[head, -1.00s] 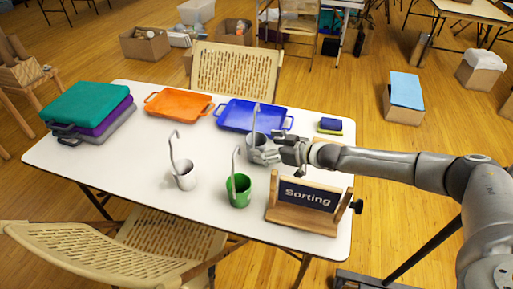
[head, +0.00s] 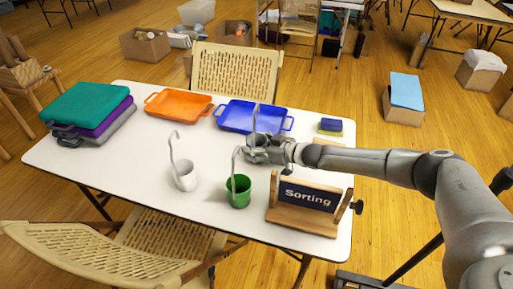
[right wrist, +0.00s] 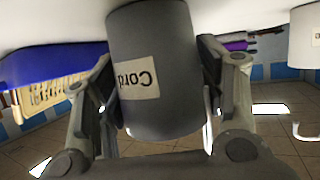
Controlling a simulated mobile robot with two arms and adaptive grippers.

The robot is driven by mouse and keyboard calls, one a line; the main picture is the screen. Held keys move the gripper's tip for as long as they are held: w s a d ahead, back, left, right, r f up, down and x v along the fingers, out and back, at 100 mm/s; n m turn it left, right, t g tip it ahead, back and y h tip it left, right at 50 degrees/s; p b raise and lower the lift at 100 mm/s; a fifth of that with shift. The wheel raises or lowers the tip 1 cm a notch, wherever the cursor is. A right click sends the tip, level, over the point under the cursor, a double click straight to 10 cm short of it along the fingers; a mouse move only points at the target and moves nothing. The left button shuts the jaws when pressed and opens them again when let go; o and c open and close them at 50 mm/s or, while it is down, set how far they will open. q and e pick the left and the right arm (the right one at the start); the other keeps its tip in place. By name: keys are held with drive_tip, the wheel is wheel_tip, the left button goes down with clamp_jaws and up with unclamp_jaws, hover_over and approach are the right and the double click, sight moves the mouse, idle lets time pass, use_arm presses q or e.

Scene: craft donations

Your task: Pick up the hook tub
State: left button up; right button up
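A grey tub (head: 258,138) with a tall hooked handle stands on the table near the blue tray. In the right wrist view its label, upside down, reads "Cord" (right wrist: 137,77). My right gripper (head: 256,154) is at this tub, with one finger on each side of it. The fingers look open and close to its wall; I cannot tell whether they touch. A white tub (head: 185,177) and a green tub (head: 239,194), each with a similar tall hooked handle, stand nearer the front. Their labels cannot be read. My left gripper is not in view.
A wooden "Sorting" sign (head: 305,205) stands close to my right arm. The front left is clear.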

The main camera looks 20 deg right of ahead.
drive_tip(key=c, duration=0.5)
drive_tip(key=shift+r, duration=0.1)
drive_tip(key=shift+c, duration=0.2)
